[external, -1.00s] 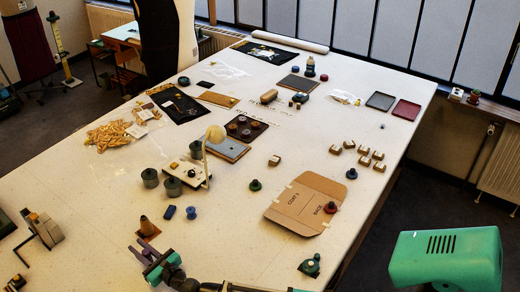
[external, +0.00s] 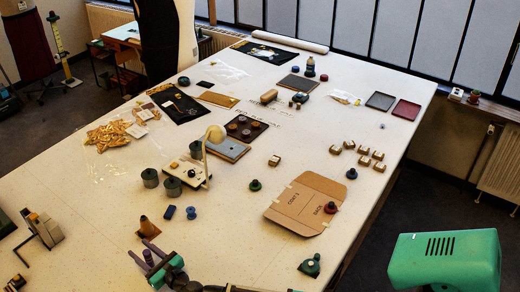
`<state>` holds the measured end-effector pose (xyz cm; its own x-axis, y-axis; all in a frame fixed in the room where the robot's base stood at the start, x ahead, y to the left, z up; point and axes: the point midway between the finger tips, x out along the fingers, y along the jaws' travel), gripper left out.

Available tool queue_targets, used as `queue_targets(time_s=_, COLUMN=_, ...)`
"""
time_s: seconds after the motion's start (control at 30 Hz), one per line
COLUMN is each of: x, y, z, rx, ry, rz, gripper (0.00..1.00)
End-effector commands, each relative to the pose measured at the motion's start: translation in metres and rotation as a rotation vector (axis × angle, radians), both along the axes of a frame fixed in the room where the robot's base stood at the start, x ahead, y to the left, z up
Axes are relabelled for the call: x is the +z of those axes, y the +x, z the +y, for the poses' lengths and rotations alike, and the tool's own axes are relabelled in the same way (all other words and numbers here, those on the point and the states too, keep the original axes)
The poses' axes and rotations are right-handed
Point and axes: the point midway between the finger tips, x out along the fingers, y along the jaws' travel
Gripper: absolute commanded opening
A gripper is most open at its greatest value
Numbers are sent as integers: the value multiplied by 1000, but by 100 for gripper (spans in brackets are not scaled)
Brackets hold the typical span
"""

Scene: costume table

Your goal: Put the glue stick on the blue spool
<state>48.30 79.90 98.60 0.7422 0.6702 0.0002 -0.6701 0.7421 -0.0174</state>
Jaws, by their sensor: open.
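The blue spool (external: 191,213) stands on the white table, left of centre and in front of the pale machine. My gripper (external: 138,250) is at the front left of the table, its jaws apart and pointing up and left. A small purple-grey cylinder (external: 148,258) shows beside or between the fingers; it may be the glue stick, but it is too small and partly covered to be sure. I cannot tell whether the fingers touch it. Nothing is visible on top of the blue spool.
A small blue block (external: 168,212) lies just left of the spool. A brown cone (external: 148,228) stands behind my gripper. Grey-green pots (external: 172,187) and the pale machine (external: 187,173) stand beyond the spool. A cardboard folder (external: 305,204) lies to the right, with bare table between.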

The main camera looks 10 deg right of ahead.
Motion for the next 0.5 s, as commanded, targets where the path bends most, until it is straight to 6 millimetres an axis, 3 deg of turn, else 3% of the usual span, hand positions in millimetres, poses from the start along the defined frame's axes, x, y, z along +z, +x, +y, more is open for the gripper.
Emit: queue_targets(time_s=0.5, x=-3, y=-43, z=-35, rx=0, ry=0, rz=0, gripper=40)
